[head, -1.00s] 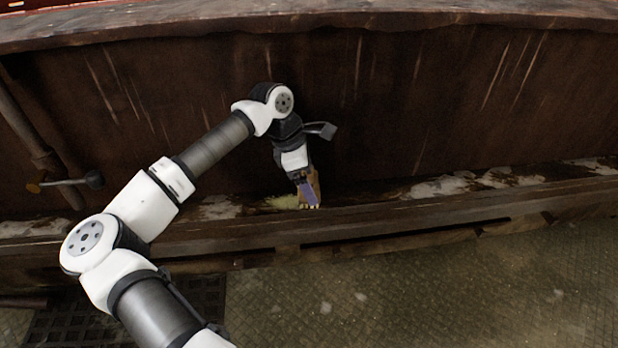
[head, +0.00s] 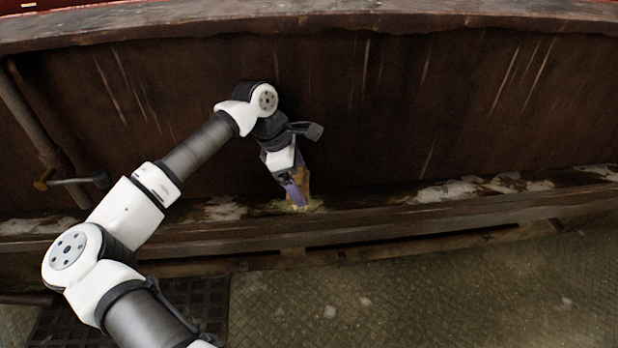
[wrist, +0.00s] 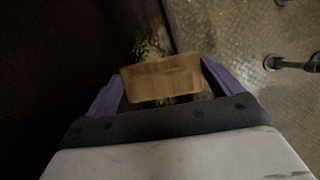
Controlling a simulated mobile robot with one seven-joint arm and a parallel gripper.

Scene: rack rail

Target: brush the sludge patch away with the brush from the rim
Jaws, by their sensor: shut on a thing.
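My gripper (head: 297,190) is down at the ledge, its purple fingers shut on a wooden brush. The brush (wrist: 162,78) is a tan wooden block between the fingers in the wrist view; its bristles are hidden beneath it. In the head view the brush (head: 304,180) shows behind the finger, tilted. The yellowish-green sludge patch (head: 318,205) lies on the ledge around the brush's lower end, partly covered by the gripper. In the wrist view some sludge (wrist: 150,48) shows just beyond the brush. I cannot tell whether the bristles touch it.
The ledge (head: 400,214) runs along the foot of a rusty brown wall (head: 420,110). Whitish residue (head: 450,190) lies on the ledge to the right. A pipe with a valve handle (head: 75,181) stands at the left.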

